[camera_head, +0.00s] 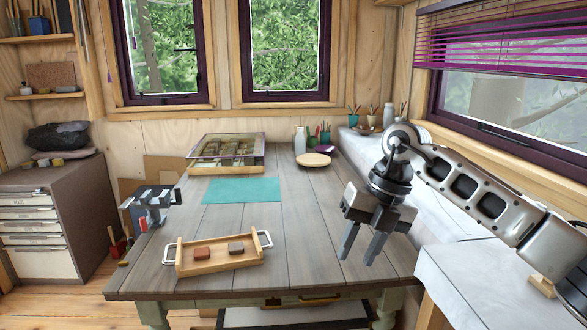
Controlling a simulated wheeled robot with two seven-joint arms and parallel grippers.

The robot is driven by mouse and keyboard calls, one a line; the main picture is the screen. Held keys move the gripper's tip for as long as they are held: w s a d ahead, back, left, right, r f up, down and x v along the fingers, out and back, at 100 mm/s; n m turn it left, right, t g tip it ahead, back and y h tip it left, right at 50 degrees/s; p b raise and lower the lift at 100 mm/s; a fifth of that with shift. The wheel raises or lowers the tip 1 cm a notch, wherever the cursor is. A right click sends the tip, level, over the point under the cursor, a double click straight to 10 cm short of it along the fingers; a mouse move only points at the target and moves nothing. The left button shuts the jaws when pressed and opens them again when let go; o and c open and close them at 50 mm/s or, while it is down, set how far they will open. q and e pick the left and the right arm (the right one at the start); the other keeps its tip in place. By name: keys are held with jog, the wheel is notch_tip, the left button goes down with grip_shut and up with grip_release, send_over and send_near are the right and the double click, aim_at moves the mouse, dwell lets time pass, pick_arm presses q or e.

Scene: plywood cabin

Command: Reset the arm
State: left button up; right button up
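My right arm (480,195) comes in from the right edge and reaches over the right side of the wooden workbench (310,215). My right gripper (357,257) hangs with its fingers pointing down above the bench's right part. Its two dark fingers are apart, with nothing between them. It is to the right of the wooden tray (221,267) and does not touch it. My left arm and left gripper are not in view.
The tray holds a reddish block (203,252) and a brown block (236,248). A teal mat (242,190), a glass-topped case (228,152) and a round board (313,160) lie farther back. A grey vise-like tool (152,200) is at the left edge. The bench middle is clear.

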jog(key=s+a+f+m+t+y, duration=0.1)
jog(key=s+a+f+m+y, duration=0.2)
jog(key=a+y, duration=0.5)
jog(key=s+a+f+m+t+y, duration=0.1)
jog(key=s+a+m+t+y, duration=0.15)
jog(key=s+a+y, duration=0.5)
jog(key=w+d+f+m+t+h, duration=0.1)
jog(key=d+f+m+t+h, duration=1.1)
jog(key=m, duration=1)
jog(key=s+d+f+m+g+h, duration=0.2)
jog(key=s+d+f+m, duration=0.1)
jog(key=s+f, duration=0.4)
jog(key=s+d+f+m+g+h, duration=0.2)
jog(key=s+d+f+m+g, duration=0.1)
jog(key=s+f, duration=0.4)
notch_tip(320, 180, down, 3)
jog(key=shift+s+d+r, duration=0.1)
jog(key=shift+s+d, duration=0.2)
jog(key=shift+d, duration=0.6)
jog(key=shift+m+h, duration=0.25)
